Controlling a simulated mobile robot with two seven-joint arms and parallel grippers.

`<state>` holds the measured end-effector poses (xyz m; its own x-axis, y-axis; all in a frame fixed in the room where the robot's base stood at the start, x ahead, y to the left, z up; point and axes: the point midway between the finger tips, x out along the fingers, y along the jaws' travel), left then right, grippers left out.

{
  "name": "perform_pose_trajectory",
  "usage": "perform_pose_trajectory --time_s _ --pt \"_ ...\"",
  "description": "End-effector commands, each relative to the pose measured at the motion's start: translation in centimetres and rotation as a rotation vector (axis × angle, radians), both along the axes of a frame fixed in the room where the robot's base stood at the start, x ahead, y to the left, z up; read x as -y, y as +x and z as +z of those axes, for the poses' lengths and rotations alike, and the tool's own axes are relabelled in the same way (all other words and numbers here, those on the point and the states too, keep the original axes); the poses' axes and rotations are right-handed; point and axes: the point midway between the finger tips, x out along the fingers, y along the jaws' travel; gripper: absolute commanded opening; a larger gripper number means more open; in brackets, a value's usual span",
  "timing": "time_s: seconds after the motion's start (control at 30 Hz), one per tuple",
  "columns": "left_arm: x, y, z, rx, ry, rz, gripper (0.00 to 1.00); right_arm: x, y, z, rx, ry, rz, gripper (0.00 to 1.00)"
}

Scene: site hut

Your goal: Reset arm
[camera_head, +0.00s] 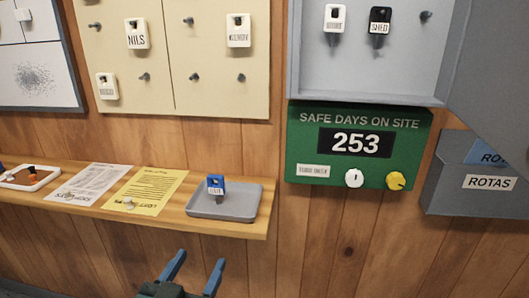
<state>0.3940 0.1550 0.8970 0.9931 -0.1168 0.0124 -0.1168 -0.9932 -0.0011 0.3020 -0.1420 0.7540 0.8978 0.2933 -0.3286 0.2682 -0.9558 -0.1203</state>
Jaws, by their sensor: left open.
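My left gripper (193,272) shows at the bottom middle, below the shelf's front edge. Its two blue fingers are spread apart with nothing between them. It is clear of the shelf and of everything on it. My right gripper is not in this view.
A wooden shelf (262,232) holds a grey tray (200,207) with a blue-tagged key (216,185), papers and a white tray (47,181). Above hang a cream key board (210,85) and an open grey cabinet (365,75). A green sign (300,150) and a rotas holder (450,195) are right.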

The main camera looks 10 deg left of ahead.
Motion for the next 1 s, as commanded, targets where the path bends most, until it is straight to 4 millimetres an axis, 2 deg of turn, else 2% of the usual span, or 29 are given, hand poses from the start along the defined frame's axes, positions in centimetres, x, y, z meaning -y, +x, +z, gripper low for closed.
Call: perform_pose_trajectory --time_s 0.03,0.1,0.3,0.43,0.47,0.5,1.0 --pt "0.3 -1.0 -2.5 -0.061 0.003 -0.028 0.57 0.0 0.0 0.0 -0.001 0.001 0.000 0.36" --pt "0.7 -2.3 -5.3 -0.131 -0.002 -0.067 0.57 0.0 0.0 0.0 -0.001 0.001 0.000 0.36" --pt "1.3 -6.7 -11.7 -0.297 -0.029 -0.146 0.57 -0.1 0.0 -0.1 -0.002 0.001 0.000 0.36" --pt "1.4 -9.8 -15.1 -0.390 -0.054 -0.178 0.57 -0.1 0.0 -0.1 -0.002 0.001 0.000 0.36" --pt "1.4 -9.4 -13.6 -0.384 -0.048 -0.177 0.57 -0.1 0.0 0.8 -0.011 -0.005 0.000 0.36" --pt "1.4 -9.2 -13.2 -0.392 -0.040 -0.176 0.57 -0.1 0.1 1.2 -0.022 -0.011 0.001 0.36" --pt "1.4 -9.0 -10.0 -0.559 0.057 -0.171 0.57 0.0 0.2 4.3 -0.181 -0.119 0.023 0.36"
